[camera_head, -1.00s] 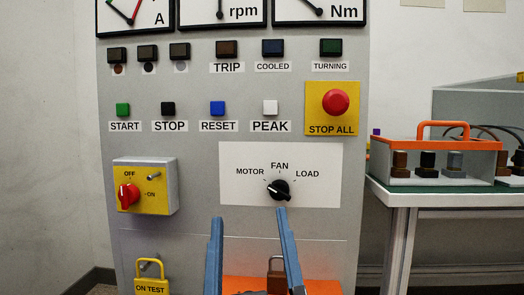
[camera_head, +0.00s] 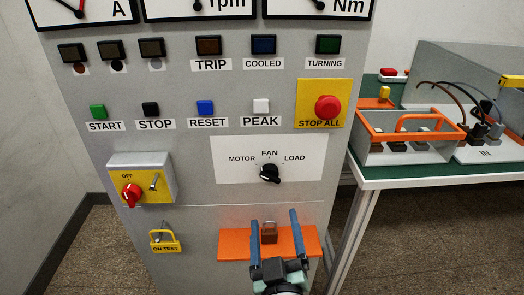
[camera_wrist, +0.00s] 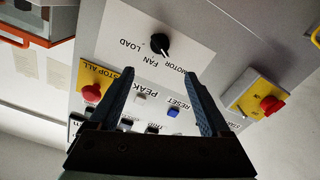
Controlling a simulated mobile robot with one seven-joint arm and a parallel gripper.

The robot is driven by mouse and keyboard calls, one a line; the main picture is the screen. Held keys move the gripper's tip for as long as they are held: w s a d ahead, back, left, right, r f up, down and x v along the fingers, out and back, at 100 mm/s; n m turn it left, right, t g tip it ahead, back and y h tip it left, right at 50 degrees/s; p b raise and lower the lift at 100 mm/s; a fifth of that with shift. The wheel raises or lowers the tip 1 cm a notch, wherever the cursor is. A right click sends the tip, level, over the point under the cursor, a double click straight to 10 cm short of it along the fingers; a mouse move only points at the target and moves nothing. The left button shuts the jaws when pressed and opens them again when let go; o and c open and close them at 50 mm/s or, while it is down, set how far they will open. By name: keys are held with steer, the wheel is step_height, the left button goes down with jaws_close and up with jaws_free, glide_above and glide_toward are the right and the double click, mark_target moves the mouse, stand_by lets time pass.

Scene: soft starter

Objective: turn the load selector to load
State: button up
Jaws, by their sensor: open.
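The load selector is a black knob (camera_head: 270,174) on a white plate (camera_head: 225,170) marked MOTOR, FAN and LOAD. It also shows in the wrist view (camera_wrist: 160,43), where its white pointer mark points towards MOTOR. My gripper (camera_head: 274,217) is open and empty, below the knob in the head view. In the wrist view its blue fingers (camera_wrist: 159,73) stand apart, with the knob above their tips in the picture. The fingers appear clear of the knob.
A red STOP ALL button (camera_head: 328,107) is above right of the selector. A red switch (camera_head: 132,194) is on the left. A bench (camera_head: 390,181) stands at right.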

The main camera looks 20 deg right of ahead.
mark_target(270, 179)
steer(key=x, duration=1.2)
steer(key=shift+w+d+f+b, duration=0.25)
steer(key=shift+w+f+b, duration=0.05)
steer(key=shift+w+b, duration=0.1)
